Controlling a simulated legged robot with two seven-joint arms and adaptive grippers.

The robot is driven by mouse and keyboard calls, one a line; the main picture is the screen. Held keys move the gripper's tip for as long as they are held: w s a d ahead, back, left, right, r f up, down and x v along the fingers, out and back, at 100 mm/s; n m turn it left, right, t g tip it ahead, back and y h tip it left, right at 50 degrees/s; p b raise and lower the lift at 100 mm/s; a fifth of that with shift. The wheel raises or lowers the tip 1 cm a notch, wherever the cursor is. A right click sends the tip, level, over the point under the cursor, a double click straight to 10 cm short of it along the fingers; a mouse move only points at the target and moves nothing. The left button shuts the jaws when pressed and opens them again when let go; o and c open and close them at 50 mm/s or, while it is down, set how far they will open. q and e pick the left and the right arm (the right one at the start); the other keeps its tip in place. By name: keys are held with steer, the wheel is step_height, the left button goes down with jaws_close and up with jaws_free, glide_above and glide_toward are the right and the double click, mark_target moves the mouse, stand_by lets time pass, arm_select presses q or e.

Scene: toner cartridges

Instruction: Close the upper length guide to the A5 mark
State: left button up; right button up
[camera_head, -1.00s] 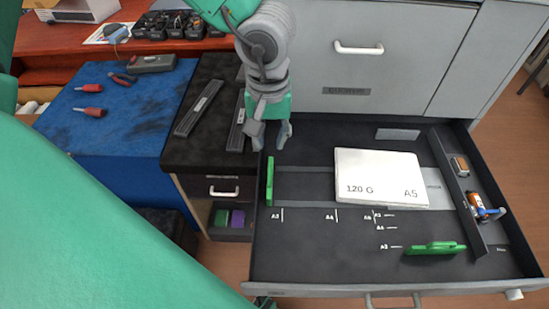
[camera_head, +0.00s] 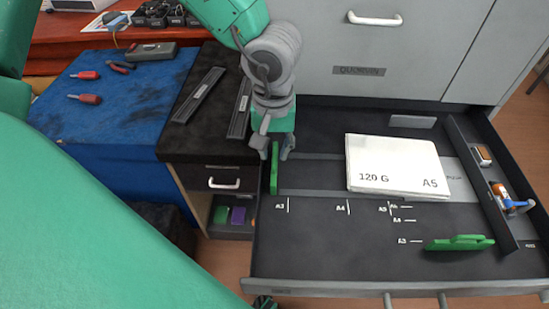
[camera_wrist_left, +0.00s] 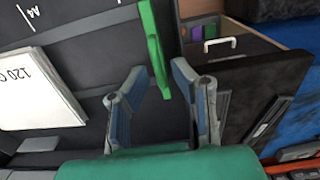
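The open drawer (camera_head: 320,255) holds two green guides. One green guide (camera_head: 274,172) stands upright at the drawer's left side, near the A3 mark of the A3–A4–A5 row. It also shows in the left wrist view (camera_wrist_left: 153,45). The other green guide (camera_head: 460,243) lies at the lower right, by the A3 mark of the second row. My left gripper (camera_head: 276,150) is open at the far end of the left guide. In the left wrist view my left gripper (camera_wrist_left: 157,82) has its fingers apart, one on each side of the guide.
A white paper stack (camera_head: 397,163) marked 120 G A5 lies in the drawer, right of the left guide. A divider (camera_head: 483,185) with small parts beyond it runs along the right. A dark cabinet (camera_head: 190,140) and blue-topped table (camera_head: 110,115) stand left.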

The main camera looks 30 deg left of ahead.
arm_select(q)
jaws_close()
steer(key=shift+d, duration=0.2)
